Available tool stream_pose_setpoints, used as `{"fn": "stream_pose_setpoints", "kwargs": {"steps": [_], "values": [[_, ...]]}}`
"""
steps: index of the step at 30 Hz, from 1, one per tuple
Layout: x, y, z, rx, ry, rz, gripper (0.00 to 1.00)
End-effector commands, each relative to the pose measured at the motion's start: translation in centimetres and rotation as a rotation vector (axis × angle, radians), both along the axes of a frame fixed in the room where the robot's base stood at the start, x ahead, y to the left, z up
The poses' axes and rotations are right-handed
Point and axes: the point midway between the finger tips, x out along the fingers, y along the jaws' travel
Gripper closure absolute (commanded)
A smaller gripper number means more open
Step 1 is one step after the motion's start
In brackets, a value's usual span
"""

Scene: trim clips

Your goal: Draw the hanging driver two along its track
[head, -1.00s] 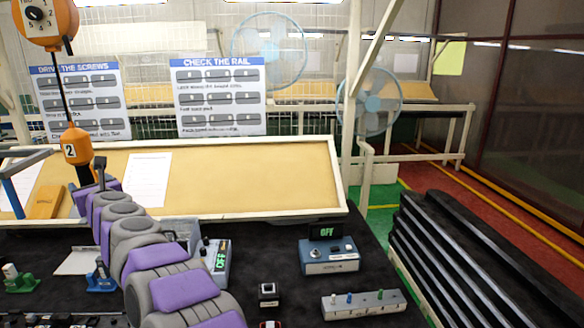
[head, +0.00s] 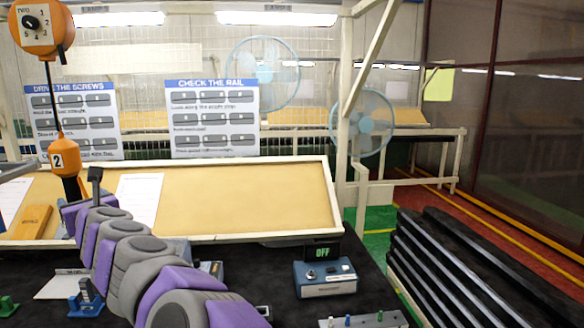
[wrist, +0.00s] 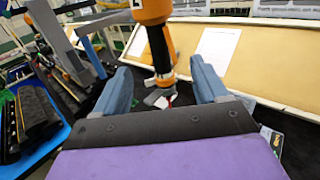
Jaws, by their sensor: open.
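The hanging driver two (head: 61,155) is an orange tool with a "2" label. It hangs on a dark cable below an orange dial box (head: 40,27) at the upper left of the head view. My gripper shows in the wrist view (wrist: 163,92) with its two blue fingers apart. The driver's orange and black body (wrist: 156,40) stands upright between and beyond the fingers there, with room on both sides; I see no contact. In the head view my arm covers the lower end of the driver and most of my gripper. The track above is not clearly visible.
A tan sloped board (head: 240,198) stands behind the dark bench. A blue box (head: 325,280) with an "OFF" display and a blue stand (head: 86,300) are on the bench. Black trim strips (head: 470,270) are stacked at the right.

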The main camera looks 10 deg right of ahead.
Motion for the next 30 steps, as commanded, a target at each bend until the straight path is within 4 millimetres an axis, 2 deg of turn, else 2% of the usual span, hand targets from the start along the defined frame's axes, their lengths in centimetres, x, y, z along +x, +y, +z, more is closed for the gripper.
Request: {"fn": "stream_pose_setpoints", "kwargs": {"steps": [5,15,30], "values": [[-0.6,0.1,-1.3,-0.006,0.015,0.010,0.28],[-2.1,-1.6,-0.7,-0.002,0.010,0.004,0.28],[-2.7,-1.9,-1.3,-0.010,0.012,0.004,0.28]]}}
